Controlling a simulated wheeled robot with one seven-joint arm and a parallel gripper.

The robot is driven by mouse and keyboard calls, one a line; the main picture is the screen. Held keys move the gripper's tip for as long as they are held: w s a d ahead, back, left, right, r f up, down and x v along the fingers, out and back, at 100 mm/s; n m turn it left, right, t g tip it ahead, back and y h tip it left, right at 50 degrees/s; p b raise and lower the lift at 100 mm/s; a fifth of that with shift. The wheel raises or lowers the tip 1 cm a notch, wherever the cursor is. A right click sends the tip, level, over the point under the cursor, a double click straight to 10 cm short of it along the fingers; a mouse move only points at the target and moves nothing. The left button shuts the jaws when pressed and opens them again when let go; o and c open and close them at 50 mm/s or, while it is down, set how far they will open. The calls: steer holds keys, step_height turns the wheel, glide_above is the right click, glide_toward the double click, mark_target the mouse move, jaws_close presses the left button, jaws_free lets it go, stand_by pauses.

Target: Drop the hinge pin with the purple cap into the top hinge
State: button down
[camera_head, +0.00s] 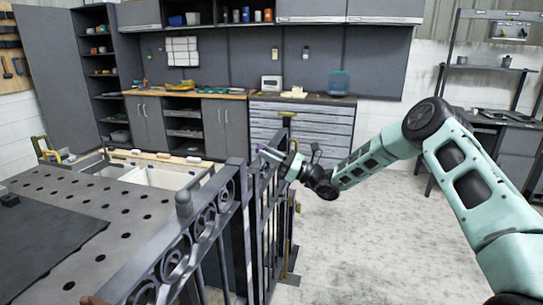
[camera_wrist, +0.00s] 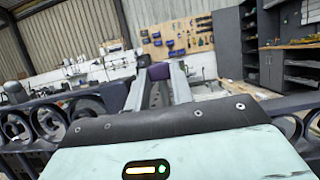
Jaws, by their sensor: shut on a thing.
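My gripper (camera_head: 272,155) is above the top rail of the dark metal scroll gate (camera_head: 262,190), near the gate post (camera_head: 240,215). In the wrist view its two grey fingers (camera_wrist: 158,88) point away from the camera and are shut on the hinge pin, whose purple cap (camera_wrist: 160,71) shows between the fingertips. The pin's shaft is hidden in both views. In the head view the pin is too small to make out clearly. The top hinge is not clearly visible; my gripper and the gate bars cover that area.
A scroll fence panel (camera_head: 185,245) runs toward the camera at left, beside a perforated metal table (camera_head: 90,215). A white-lined bin (camera_head: 160,177) stands behind it. Cabinets (camera_head: 300,120) line the back wall. The concrete floor (camera_head: 370,225) at right is clear.

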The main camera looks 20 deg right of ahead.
mark_target(255, 174)
steer(key=shift+w+a+f, duration=0.15)
steer(key=shift+w+a, duration=0.2)
steer(key=shift+a, duration=0.15)
steer(key=shift+w+a+f+b, duration=0.1)
steer(key=shift+w+a+b, duration=0.15)
steer(key=shift+b, duration=0.1)
steer(key=shift+w+a, duration=0.15)
steer(key=shift+a, duration=0.15)
steer(key=shift+w+a+f+b, duration=0.15)
steer(key=shift+w+a+b, duration=0.05)
steer(key=shift+a+b, duration=0.1)
steer(key=shift+w+a+f, duration=0.1)
steer(key=shift+w+a, duration=0.1)
steer(key=shift+a, duration=0.05)
steer(key=shift+w+a, duration=0.2)
steer(key=shift+a, duration=0.1)
steer(key=shift+w+a+f+b, duration=0.1)
steer(key=shift+w+f+b, duration=0.05)
steer(key=shift+b, duration=0.2)
steer(key=shift+f+b, duration=0.6)
steer(key=shift+f, duration=0.5)
steer(key=shift+f+b, duration=1.45)
steer(key=shift+f, duration=0.55)
stand_by(0.6)
